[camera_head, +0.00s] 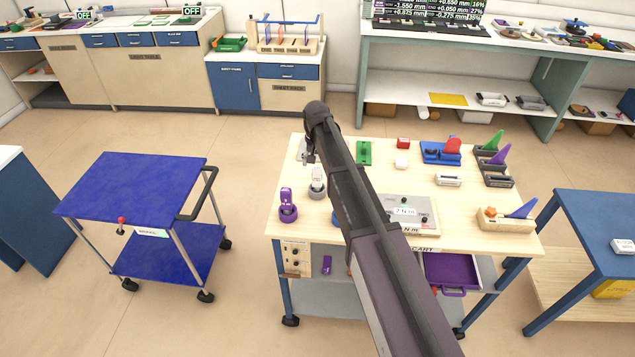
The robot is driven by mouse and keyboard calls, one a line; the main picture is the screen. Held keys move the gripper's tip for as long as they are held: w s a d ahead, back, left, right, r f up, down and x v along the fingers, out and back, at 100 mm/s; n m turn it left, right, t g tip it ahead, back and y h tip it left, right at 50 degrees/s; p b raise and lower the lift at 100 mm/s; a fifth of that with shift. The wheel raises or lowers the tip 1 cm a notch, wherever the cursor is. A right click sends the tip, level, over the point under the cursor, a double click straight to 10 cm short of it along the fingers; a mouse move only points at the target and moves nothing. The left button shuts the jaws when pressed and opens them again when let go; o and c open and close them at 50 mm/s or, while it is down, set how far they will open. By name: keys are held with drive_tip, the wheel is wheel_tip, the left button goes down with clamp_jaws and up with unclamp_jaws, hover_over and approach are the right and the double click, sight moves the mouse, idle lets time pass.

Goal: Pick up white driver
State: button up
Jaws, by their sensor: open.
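A white driver (318,176) appears to stand upright in a round grey holder (317,190) at the left of the light wooden cart top (350,235). A similar purple driver (287,196) stands in a purple holder (288,213) in front of it to the left. My arm crosses the cart from the front right. My gripper (310,158) points down at the arm's far end, just behind the white driver in the picture. It is open and looks empty. Its fingers are small and partly hidden. A pale item (301,148) shows beside it, too small to identify.
A grey torque unit (425,214) sits right of my arm. A green tray (364,152), blue holder (436,152), dark racks (494,172) and wooden block (490,220) occupy the back and right. A blue trolley (130,185) stands left, across open floor.

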sight(317, 175)
drive_tip(key=shift+f, duration=0.1)
drive_tip(key=shift+d+f+b, duration=0.15)
drive_tip(key=shift+f+b, duration=2.4)
drive_tip(key=shift+b, duration=0.05)
drive_tip(key=shift+s, duration=0.1)
drive_tip(key=shift+c, duration=0.2)
clamp_jaws()
